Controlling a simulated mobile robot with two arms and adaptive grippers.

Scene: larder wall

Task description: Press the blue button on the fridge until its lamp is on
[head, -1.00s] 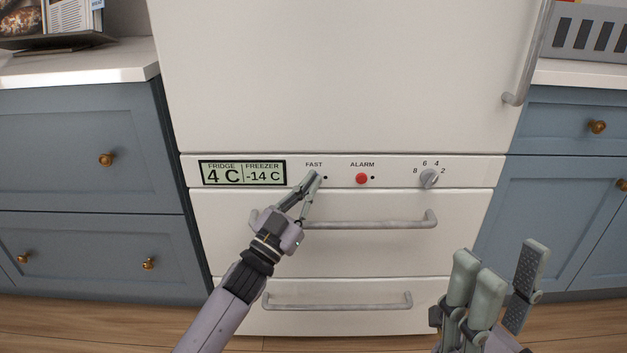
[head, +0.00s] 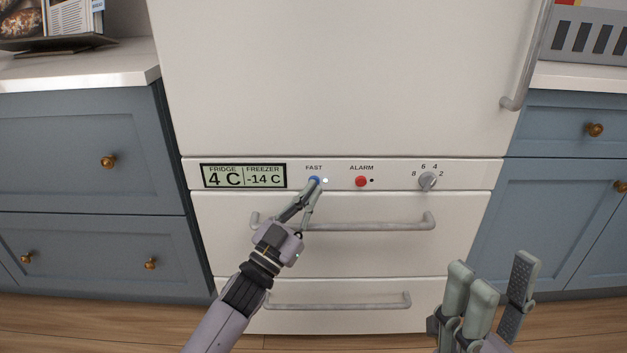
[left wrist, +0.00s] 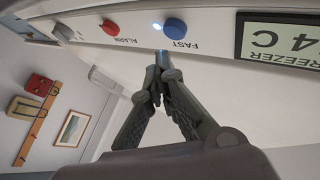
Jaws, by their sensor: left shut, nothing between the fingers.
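The blue button (head: 315,180) under the word FAST sits on the fridge's white control strip (head: 395,174). The small lamp (head: 325,181) right beside it glows white. In the left wrist view the blue button (left wrist: 175,28) and the lit lamp (left wrist: 157,27) show clearly. My left gripper (head: 311,187) is shut and empty, its tips just below the button; in the left wrist view its tips (left wrist: 162,60) look a little apart from the button. My right gripper (head: 492,285) is at the lower right, away from the strip, with its fingers spread and nothing between them.
A red ALARM button (head: 361,181) with a dark lamp and a grey knob (head: 428,180) are to the right on the strip. A display (head: 243,176) reads 4 C and -14 C. A drawer handle (head: 375,223) juts out below the strip.

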